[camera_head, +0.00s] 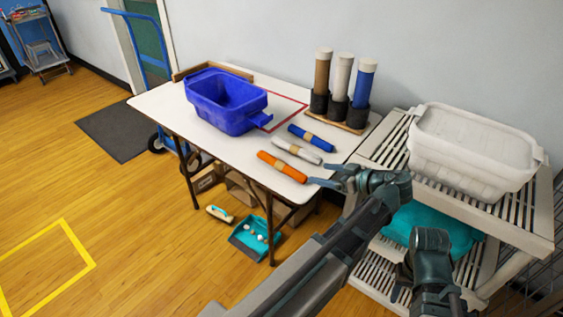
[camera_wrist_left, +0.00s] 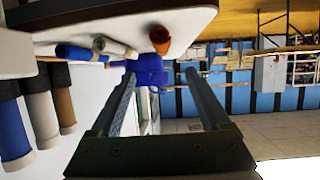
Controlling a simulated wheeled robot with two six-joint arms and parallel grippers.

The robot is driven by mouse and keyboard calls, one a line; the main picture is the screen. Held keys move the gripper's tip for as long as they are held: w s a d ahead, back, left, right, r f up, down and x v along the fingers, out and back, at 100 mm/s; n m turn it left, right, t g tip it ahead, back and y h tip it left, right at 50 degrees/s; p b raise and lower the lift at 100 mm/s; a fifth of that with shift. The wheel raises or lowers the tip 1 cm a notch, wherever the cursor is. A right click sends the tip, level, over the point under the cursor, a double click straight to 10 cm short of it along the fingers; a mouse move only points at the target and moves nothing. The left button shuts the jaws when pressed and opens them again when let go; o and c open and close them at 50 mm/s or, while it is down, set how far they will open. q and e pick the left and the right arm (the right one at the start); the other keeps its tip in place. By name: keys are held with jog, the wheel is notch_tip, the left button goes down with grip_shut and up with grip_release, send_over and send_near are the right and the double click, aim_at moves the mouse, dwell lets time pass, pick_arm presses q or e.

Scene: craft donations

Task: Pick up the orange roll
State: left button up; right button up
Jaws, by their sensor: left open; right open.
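The orange roll (camera_head: 291,171) with a tan band lies on the white table (camera_head: 165,108) near its front edge, the nearest of three rolls. It also shows end-on in the left wrist view (camera_wrist_left: 160,38). My left gripper (camera_head: 318,174) is open and empty, just right of the orange roll's right end and apart from it. Its two fingers (camera_wrist_left: 162,80) show spread in the left wrist view. My right gripper (camera_head: 400,289) is low at the bottom right, partly hidden by its own arm, far from the rolls and holding nothing visible.
A grey-white roll (camera_head: 305,154) and a blue roll (camera_head: 322,143) lie behind the orange one. A blue tub (camera_head: 226,103) stands left of them. Upright rolls (camera_head: 341,77) stand in a rack at the back. A white bin (camera_head: 470,155) sits on the slatted shelf (camera_head: 480,212) at right.

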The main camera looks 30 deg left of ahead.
aim_at(297, 171)
pick_arm(q)
jog(key=b+x, duration=0.3)
jog(key=x, duration=0.4)
jog(key=shift+a+f, duration=0.3)
jog(key=shift+w+a+f, duration=0.1)
jog(key=shift+a, duration=0.3)
jog(key=b+x, duration=0.1)
jog(key=x, duration=0.1)
jog(key=b+x, duration=0.2)
jog(key=shift+a+f, duration=0.25)
jog(key=shift+f, duration=0.25)
jog(key=shift+a, duration=0.2)
grip_shut()
